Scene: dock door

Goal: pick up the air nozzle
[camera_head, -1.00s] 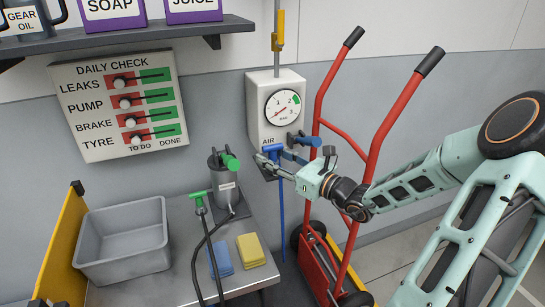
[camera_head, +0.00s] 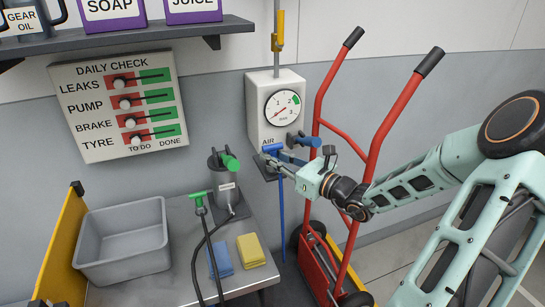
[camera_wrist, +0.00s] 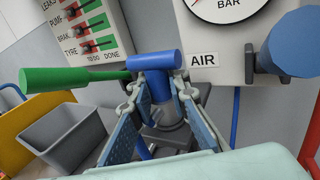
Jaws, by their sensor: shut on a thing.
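The air nozzle (camera_head: 270,148) is a blue T-shaped piece with a blue hose (camera_head: 281,215) hanging below. It stands upright at a dark holder under the white AIR gauge box (camera_head: 262,108). My gripper (camera_head: 279,160) reaches it from the right. In the wrist view, the nozzle's crossbar (camera_wrist: 154,61) shows just above my gripper's fingertips (camera_wrist: 155,88), which are shut on its stem. The fingers hide part of the stem. Whether the nozzle has left its holder, I cannot tell.
A blue knob (camera_head: 304,139) juts from the gauge box, close right of my gripper. A red hand truck (camera_head: 376,135) stands behind my arm. A green-handled nozzle (camera_head: 199,196), a grey canister (camera_head: 223,180), cloths and a grey bin (camera_head: 122,260) are on the bench at left.

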